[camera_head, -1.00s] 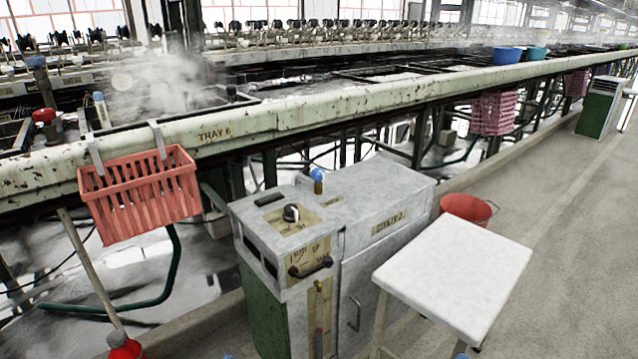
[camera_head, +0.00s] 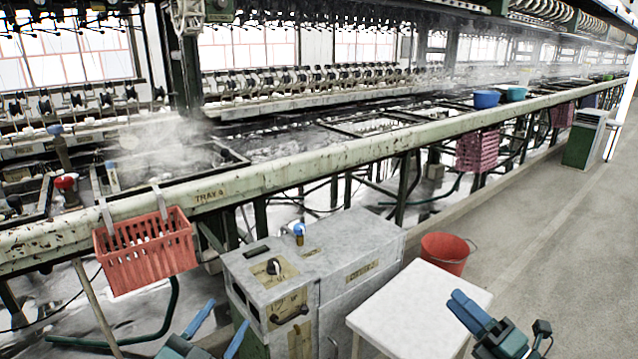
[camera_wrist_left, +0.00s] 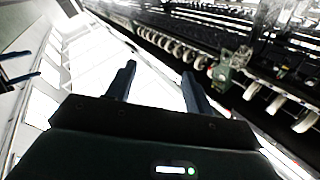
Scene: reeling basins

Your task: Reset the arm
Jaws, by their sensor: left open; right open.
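My left gripper (camera_head: 217,330) is at the bottom of the head view, in front of the grey control cabinet (camera_head: 365,235). Its two blue fingers are spread apart with nothing between them. In the left wrist view its fingers (camera_wrist_left: 158,88) are also open and empty, facing the windows and upper machinery. My right gripper (camera_head: 468,308) is at the lower right of the head view, in front of the white stool top (camera_head: 410,305). It is open and appears empty.
A red basket (camera_head: 147,262) hangs on the long basin rail (camera_head: 265,178) at left. A red bucket (camera_head: 446,254) stands behind the stool. Blue (camera_head: 486,99) and teal bowls sit farther along the rail. The floor at right (camera_head: 580,230) is clear.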

